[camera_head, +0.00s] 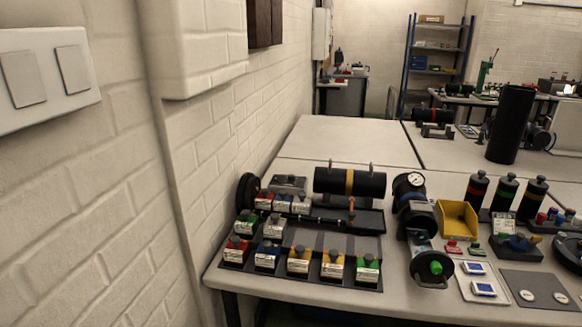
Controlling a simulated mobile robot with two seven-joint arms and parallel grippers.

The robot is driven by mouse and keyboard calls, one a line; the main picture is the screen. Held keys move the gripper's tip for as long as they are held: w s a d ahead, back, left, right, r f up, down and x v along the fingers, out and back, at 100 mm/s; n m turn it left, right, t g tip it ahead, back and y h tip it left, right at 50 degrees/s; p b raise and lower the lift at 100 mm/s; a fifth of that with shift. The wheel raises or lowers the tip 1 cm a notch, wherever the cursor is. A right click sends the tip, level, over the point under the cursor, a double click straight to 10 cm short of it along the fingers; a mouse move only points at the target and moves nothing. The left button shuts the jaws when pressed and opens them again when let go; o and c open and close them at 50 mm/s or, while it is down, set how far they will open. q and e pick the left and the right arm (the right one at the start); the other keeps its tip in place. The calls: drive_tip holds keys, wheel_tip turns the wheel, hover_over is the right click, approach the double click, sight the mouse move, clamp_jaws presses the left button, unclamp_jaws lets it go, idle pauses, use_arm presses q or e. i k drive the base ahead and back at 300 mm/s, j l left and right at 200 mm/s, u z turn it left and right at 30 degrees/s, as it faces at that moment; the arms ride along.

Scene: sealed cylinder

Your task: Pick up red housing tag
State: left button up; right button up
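A small red tag-like piece (453,247) lies flat on the table in front of the yellow bin (457,221), right of the black gauge assembly. It looks like the red housing tag, though its label is too small to read. A similar green piece (473,249) lies just to its right. A red labelled block (236,250) sits at the left end of the front row on a dark tray. Neither of my grippers is in view.
The table (325,300) carries a dark tray of several coloured labelled blocks, a black cylinder with a yellow band (349,182), a gauge assembly (409,186) and several upright black bottles. A white brick wall (130,190) borders the left side. The table behind is mostly clear.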

sight(451, 249)
drive_tip(key=z, duration=1.25)
